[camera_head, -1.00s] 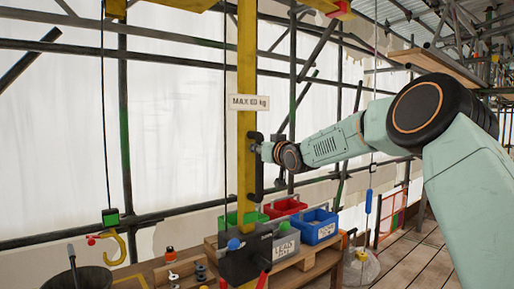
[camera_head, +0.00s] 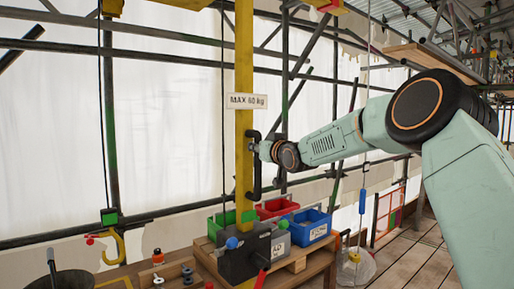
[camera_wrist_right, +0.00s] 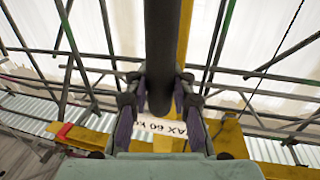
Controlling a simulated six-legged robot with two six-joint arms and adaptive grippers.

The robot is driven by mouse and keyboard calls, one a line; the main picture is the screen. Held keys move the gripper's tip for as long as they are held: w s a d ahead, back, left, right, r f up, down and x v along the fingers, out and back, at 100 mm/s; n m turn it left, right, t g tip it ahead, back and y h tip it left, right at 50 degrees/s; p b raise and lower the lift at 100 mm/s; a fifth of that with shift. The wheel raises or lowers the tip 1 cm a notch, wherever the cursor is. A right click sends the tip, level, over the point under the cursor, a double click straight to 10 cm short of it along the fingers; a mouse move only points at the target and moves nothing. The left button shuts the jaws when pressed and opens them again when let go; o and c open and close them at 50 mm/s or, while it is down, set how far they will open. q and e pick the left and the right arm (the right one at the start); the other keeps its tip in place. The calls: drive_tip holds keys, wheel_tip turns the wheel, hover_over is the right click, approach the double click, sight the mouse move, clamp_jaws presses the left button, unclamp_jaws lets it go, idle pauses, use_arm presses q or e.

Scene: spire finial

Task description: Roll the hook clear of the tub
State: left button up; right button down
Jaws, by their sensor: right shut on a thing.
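The yellow hook (camera_head: 115,248) hangs from a thin cable under a small black-and-green block (camera_head: 110,217) at the lower left. The dark tub (camera_head: 82,281) is at the bottom left corner, cut off by the frame, with a dark handle-like piece rising from it. In the head view, the hook appears above and right of the tub's rim. My right gripper (camera_head: 257,149) is shut on the black handle (camera_head: 255,186) of the yellow post (camera_head: 243,65). The right wrist view shows the dark handle bar (camera_wrist_right: 160,55) between both fingers. My left gripper is out of view.
A dark box (camera_head: 238,265) stands at the post's foot. Green, red (camera_head: 277,208) and blue (camera_head: 312,226) bins stand on a wooden pallet nearby. Small parts lie on the bench left of it. Scaffold poles line the back. Plank flooring (camera_head: 410,258) is open at the right.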

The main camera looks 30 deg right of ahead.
drive_tip(key=shift+f, duration=0.35)
drive_tip(key=c, duration=1.7)
unclamp_jaws()
drive_tip(key=o, duration=0.6)
drive_tip(key=shift+s+r, duration=0.4)
drive_tip(key=s, duration=0.4)
drive_tip(key=s+a, duration=0.1)
drive_tip(key=s, duration=0.2)
drive_tip(key=shift+f, duration=0.1)
drive_tip(key=shift+s, duration=0.1)
